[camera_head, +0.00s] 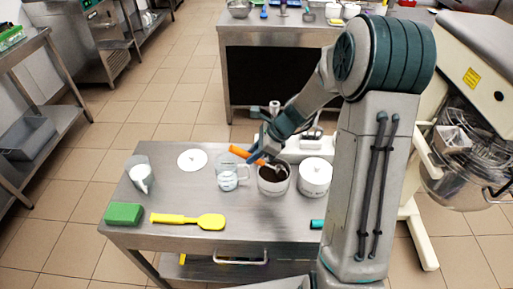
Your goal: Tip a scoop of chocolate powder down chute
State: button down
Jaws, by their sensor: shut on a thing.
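My gripper (262,153) is shut on the orange handle of a scoop (239,152). The scoop's head end points right and down to the opening of a white tub (273,189) with dark brown chocolate powder (272,173) in it. Whether the scoop's head is in the powder or just above it, and whether it holds any, is too small to tell. At the right, a large mixer (484,65) has a wire guard over its bowl, with a small metal chute (453,139) on the guard. The chute is well to the right of my gripper, beyond my arm.
My arm hides part of the table's right side.

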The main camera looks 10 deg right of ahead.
aim_at(242, 150)
jog(key=shift+w+a+f+h+p, duration=0.15)
jog(key=shift+a+h+p, duration=0.15)
jog(key=shift+p, duration=0.3)
jog(key=shift+s+a+f+h+p, duration=0.1)
jog(key=shift+a+f+h+p, duration=0.1)
jog(key=shift+h+p, duration=0.3)
notch_tip(242, 150, up, 2)
jog(key=shift+p, duration=0.75)
notch_tip(242, 150, up, 3)
jog(key=p, duration=0.2)
jog(key=shift+a+f+p, duration=0.15)
jog(key=shift+f+p, duration=0.05)
jog(key=shift+p, duration=0.1)
jog(key=shift+w+a+p, duration=0.1)
jog(key=shift+p, duration=0.45)
jog(key=shift+a+g+h+p, duration=0.2)
jog(key=shift+g+h+p, duration=0.15)
jog(key=shift+p, duration=0.55)
jog(key=shift+w+a+r+h+p, duration=0.1)
jog(key=shift+a+h+p, duration=0.3)
jog(key=shift+h+p, duration=0.35)
jog(key=shift+a+h, duration=0.25)
jog(key=shift+h, duration=0.05)
jog(key=shift+a+h, duration=0.1)
jog(key=shift+h, duration=0.2)
jog(key=shift+w, duration=0.1)
